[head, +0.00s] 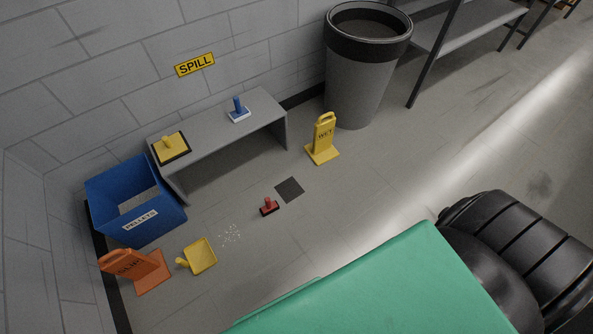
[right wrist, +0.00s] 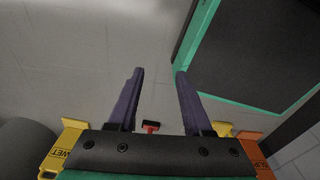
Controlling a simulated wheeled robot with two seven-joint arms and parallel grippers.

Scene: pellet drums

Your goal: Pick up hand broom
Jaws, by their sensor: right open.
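A small red brush-like tool (head: 268,206) with an upright handle and a dark base stands on the floor, the likely hand broom. It also shows small in the right wrist view (right wrist: 150,126), beyond the gripper's mount and between the finger bases. A blue-handled tool with a white base (head: 239,112) stands on the grey bench (head: 222,127). My right gripper (right wrist: 160,72) is open and empty, its two purple fingers wide apart, touching nothing. My left gripper is not in view.
Scattered pellets (head: 230,233) and a yellow dustpan (head: 201,256) lie left of the red tool. A dark floor square (head: 289,189) is right of it. Around stand a blue bin (head: 150,229), orange sign (head: 152,273), yellow wet sign (head: 322,140) and grey drum (head: 362,90).

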